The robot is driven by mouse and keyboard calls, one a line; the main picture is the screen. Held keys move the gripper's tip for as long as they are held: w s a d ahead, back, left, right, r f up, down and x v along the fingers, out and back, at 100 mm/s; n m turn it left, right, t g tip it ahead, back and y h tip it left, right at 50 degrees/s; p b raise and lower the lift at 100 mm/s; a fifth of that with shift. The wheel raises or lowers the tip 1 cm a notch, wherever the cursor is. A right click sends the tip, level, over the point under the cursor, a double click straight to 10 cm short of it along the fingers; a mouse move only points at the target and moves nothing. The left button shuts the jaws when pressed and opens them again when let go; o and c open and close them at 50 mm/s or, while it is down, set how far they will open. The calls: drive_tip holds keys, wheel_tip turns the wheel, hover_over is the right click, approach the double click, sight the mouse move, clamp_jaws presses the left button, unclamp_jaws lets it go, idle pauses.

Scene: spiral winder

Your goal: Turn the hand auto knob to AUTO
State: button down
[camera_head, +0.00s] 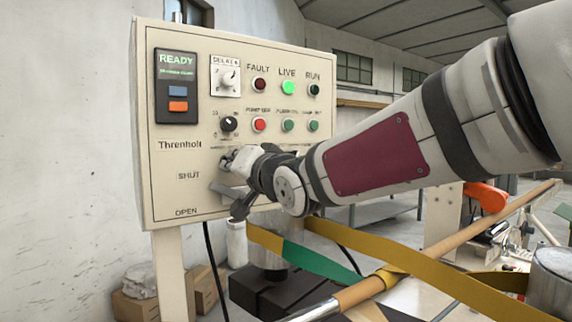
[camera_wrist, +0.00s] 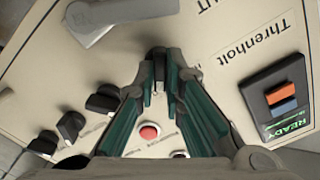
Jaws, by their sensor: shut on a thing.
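A cream control panel (camera_head: 185,110) stands upright, with a row of black knobs on its lower part. My gripper (camera_head: 229,160) is at the panel below the small black dial, and my forearm comes in from the right. In the wrist view my gripper (camera_wrist: 160,60) has its fingertips closed together on a small dark knob (camera_wrist: 158,52) at the end of that row. I take this to be the hand auto knob. Its label and pointer direction are hidden or too small to read. In the head view my gripper hides the knob.
A grey lever (camera_wrist: 120,13) sits close to my fingertips, by the SHUT and OPEN marks. More black knobs (camera_wrist: 103,98) line up beside my gripper. A red button (camera_wrist: 149,132) shows between the fingers. A winder bar with yellow strap (camera_head: 400,250) lies below my forearm.

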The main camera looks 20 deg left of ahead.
drive_tip(key=c, duration=1.7)
unclamp_jaws()
drive_tip(key=v, duration=1.2)
